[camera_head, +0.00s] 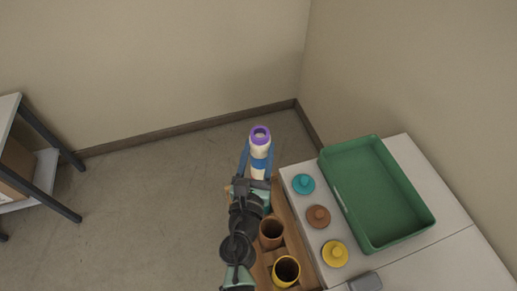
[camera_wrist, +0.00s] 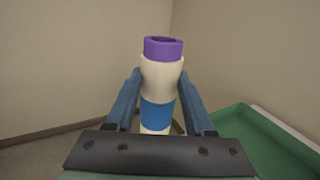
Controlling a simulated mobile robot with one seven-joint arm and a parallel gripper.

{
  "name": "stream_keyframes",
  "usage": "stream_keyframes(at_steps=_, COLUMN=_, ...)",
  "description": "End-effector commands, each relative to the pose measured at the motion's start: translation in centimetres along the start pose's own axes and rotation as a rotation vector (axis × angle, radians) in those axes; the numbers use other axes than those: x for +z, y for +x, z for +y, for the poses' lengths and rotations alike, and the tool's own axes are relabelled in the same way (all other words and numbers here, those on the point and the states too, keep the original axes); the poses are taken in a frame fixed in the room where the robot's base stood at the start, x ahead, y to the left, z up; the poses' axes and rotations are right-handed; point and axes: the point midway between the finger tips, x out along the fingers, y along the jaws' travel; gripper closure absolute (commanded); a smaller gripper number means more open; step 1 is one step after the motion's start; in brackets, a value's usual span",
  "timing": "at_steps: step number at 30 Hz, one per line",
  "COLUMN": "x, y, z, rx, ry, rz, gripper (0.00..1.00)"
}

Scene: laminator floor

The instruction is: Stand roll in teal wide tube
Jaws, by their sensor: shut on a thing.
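My gripper (camera_head: 258,154) is shut on a cream roll (camera_head: 259,142) with a purple ring at its top and a blue band lower down. In the wrist view the roll (camera_wrist: 161,78) stands about upright between the two blue fingers of my gripper (camera_wrist: 160,88). Its lower end is hidden behind the gripper body. A little teal shows beside my wrist in the head view, in line with the other tubes. The arm covers most of that spot, so I cannot tell how the roll sits relative to the teal tube.
A brown tube (camera_head: 271,231) and a yellow tube (camera_head: 286,270) stand in a wooden rack (camera_head: 303,251). Teal (camera_head: 303,184), brown (camera_head: 318,216) and yellow (camera_head: 335,253) knobbed lids lie on the pale cabinet (camera_head: 448,206), beside a green tray (camera_head: 376,191). A shelf (camera_head: 47,160) stands left.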

Motion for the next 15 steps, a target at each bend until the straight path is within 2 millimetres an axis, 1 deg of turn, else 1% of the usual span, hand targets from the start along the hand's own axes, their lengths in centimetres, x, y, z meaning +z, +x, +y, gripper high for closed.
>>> stream_keyframes(at_steps=1, x=-0.8, y=0.0, z=0.0, rx=0.000, ry=0.000, rz=0.000, gripper=1.00)
stream_keyframes(at_steps=15, x=-4.6, y=0.0, z=0.0, rx=0.000, ry=0.000, rz=-0.001, gripper=1.00)
